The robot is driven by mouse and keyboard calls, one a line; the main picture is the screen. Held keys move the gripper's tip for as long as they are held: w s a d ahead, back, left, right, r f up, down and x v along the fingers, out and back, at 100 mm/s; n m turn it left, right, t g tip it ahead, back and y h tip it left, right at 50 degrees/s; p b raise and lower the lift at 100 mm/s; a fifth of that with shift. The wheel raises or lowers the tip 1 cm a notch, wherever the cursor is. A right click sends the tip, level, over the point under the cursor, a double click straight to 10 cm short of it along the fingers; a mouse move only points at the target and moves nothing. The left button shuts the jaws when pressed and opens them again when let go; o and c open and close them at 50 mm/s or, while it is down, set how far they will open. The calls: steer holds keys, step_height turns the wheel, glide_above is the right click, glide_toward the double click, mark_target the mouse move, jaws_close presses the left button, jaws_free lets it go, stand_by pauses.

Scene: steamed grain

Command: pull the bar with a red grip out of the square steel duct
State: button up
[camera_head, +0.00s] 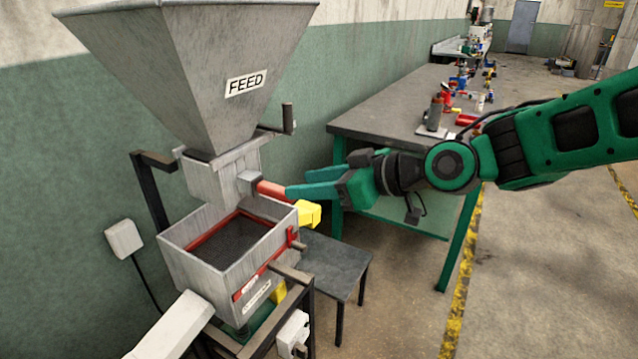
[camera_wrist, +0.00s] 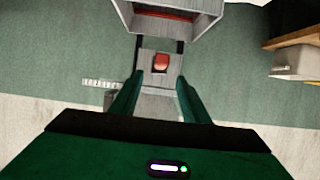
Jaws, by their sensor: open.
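The square steel duct (camera_head: 207,180) hangs under the grey hopper in the head view. The bar's red grip (camera_head: 271,189) sticks out from a small bracket on the duct's right side; the rest of the bar is hidden inside. My gripper (camera_head: 293,185) is open, with its green fingers pointing at the grip from the right. In the wrist view the red grip (camera_wrist: 162,62) shows just beyond the fingertips, between their lines. My gripper (camera_wrist: 159,82) holds nothing there. Whether a finger touches the grip cannot be told.
A steel bin (camera_head: 185,262) with dark grain and a red rim stands below the duct. A yellow part (camera_head: 308,214) sits by its corner, under my fingers. The large hopper (camera_head: 200,70) is above. A workbench (camera_head: 385,105) with tools stands behind my arm.

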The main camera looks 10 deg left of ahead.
mark_target(279, 187)
steer(key=x, duration=0.9)
steer(key=shift+f, duration=0.1)
steer(key=shift+c, duration=0.3)
steer(key=shift+w+d, duration=0.1)
jaws_close()
